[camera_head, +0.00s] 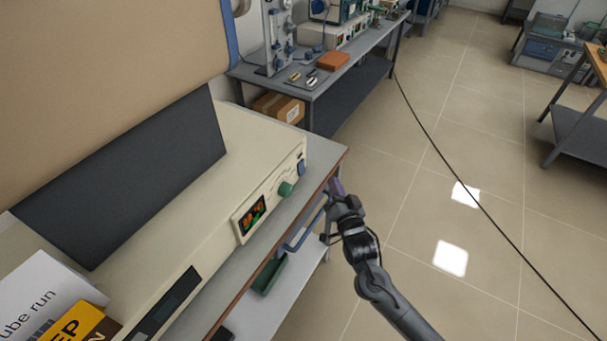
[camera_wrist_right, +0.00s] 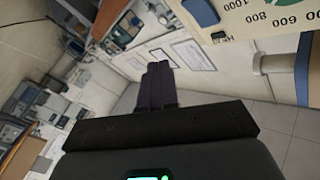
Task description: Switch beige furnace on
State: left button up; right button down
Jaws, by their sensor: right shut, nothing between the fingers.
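The beige furnace (camera_head: 262,150) stands on the bench at the left of the head view, with its tan body above a cream control base. Its front has a lit display (camera_head: 252,214), a green knob (camera_head: 286,188) and a blue switch (camera_head: 301,167) near the far end. My right gripper (camera_head: 337,187) is shut and empty, beside the bench's front edge and apart from the panel. In the wrist view its closed fingers (camera_wrist_right: 160,85) point away. The dial scale (camera_wrist_right: 270,15) and the blue switch (camera_wrist_right: 200,12) show at upper right. My left gripper is not in view.
A blue rail (camera_head: 303,230) and a green tray (camera_head: 268,275) are below the bench top. Papers and a yellow label (camera_head: 85,325) are at lower left. Another bench (camera_head: 330,82) with equipment stands behind. The floor to the right is open, with a black cable (camera_head: 450,165) across it.

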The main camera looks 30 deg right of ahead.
aim_at(302, 168)
jog(key=shift+w+a+f+b, duration=0.1)
jog(key=shift+w+a+b, duration=0.35)
jog(key=shift+w, duration=0.5)
jog(key=shift+w+a+f+b, duration=0.15)
jog(key=shift+w+a+b, duration=0.2)
jog(key=shift+w, duration=0.65)
jog(key=shift+w+a+f+b, duration=0.1)
jog(key=shift+w+a+b, duration=0.35)
jog(key=shift+w, duration=0.5)
jog(key=shift+a, duration=0.1)
jog(key=shift+w, duration=0.2)
jog(key=shift+w+a, duration=0.15)
jog(key=shift+w, duration=0.05)
